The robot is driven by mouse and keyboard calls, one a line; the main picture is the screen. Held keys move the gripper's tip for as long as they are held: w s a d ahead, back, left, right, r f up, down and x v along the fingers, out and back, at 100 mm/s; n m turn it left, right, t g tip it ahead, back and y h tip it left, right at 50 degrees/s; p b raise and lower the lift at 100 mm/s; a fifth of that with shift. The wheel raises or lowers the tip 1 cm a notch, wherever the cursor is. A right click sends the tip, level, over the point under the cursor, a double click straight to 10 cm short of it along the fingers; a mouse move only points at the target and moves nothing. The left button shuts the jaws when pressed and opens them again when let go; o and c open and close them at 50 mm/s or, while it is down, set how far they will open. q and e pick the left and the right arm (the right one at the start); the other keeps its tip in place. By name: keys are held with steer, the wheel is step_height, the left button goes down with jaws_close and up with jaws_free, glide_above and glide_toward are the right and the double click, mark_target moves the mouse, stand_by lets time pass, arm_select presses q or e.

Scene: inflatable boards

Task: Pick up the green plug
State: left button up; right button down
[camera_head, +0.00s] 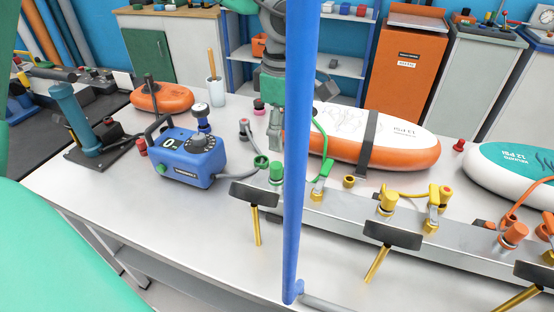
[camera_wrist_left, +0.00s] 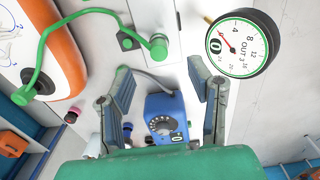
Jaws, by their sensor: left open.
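A green plug (camera_head: 276,173) stands at the left end of the grey metal rail, by the blue pump. It also shows in the left wrist view (camera_wrist_left: 158,46), beyond the fingertips. A green hose end (camera_head: 261,161) on the pump's hose lies just left of it. My left gripper (camera_head: 275,138) points down above and behind the plug, apart from it. In the left wrist view its two fingers (camera_wrist_left: 161,78) are wide apart with nothing held between them; the blue pump (camera_wrist_left: 160,115) shows beyond the gap. The right gripper is not in view.
A blue pole (camera_head: 299,150) crosses the head view right of the gripper. A gauge (camera_wrist_left: 240,43) stands close to the plug. An orange-white board (camera_head: 400,150) lies behind the rail. The front left of the table (camera_head: 150,210) is clear.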

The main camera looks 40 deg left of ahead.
mark_target(277, 165)
arm_select(q)
steer(key=f, duration=0.2)
steer(key=a+f, duration=0.1)
steer(key=f, duration=0.2)
steer(key=shift+f+b, duration=0.1)
steer(key=shift+b, duration=0.25)
steer(key=shift+a+f+b, duration=0.2)
steer(key=shift+f+b, duration=0.35)
steer(key=shift+f, duration=2.15)
jaws_close()
